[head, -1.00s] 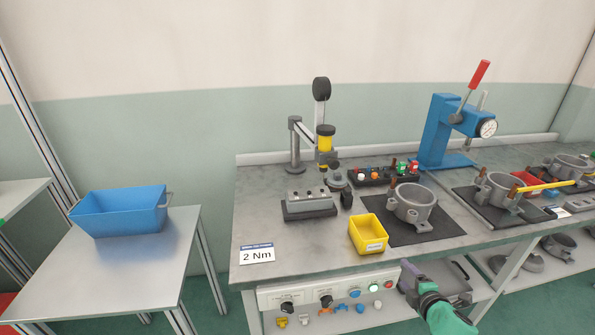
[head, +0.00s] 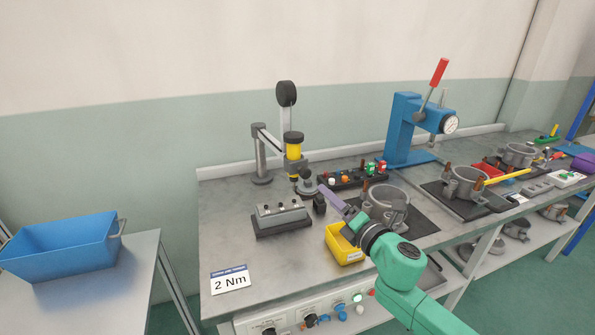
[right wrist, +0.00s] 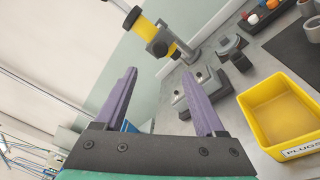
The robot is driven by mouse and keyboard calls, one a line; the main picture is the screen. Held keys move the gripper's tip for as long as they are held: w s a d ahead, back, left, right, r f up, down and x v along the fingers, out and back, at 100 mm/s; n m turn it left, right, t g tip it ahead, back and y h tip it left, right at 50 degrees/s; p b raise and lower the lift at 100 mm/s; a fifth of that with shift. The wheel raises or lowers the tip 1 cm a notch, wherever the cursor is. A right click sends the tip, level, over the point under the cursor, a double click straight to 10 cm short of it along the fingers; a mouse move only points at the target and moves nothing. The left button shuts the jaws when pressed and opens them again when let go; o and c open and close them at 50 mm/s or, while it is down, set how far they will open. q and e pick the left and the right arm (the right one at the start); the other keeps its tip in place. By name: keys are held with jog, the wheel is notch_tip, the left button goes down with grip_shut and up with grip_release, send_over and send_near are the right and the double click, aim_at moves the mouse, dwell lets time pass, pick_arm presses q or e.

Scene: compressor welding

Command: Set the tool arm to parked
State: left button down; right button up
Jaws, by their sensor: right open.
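The tool arm (head: 273,140) is a grey jointed arm on a post at the back left of the bench. It carries a yellow and black tool (head: 293,147) that hangs upright, above the area behind the grey block fixture. The tool also shows in the right wrist view (right wrist: 150,30), at the top. My right gripper (head: 341,213) is over the front of the bench near the yellow bin, apart from the tool. In the right wrist view its two purple fingers (right wrist: 163,95) are spread with nothing between them. My left gripper is not in view.
A grey block fixture (head: 281,219) sits in front of the tool. A yellow bin (head: 345,254) and a grey housing on a dark mat (head: 425,225) are close to my right arm. A blue press (head: 403,130) stands behind. The bench's front left is mostly clear, with a 2 Nm card (head: 230,281).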

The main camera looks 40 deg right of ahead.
aim_at(307, 175)
jog(key=w+d, duration=0.1)
jog(key=w, duration=0.3)
jog(key=w+p, duration=0.1)
jog(key=w, duration=0.3)
jog(key=w+d, duration=0.1)
jog(key=w, duration=0.4)
jog(key=shift+w+d, duration=0.1)
jog(key=shift+d, duration=0.2)
grip_shut()
dwell(0.7)
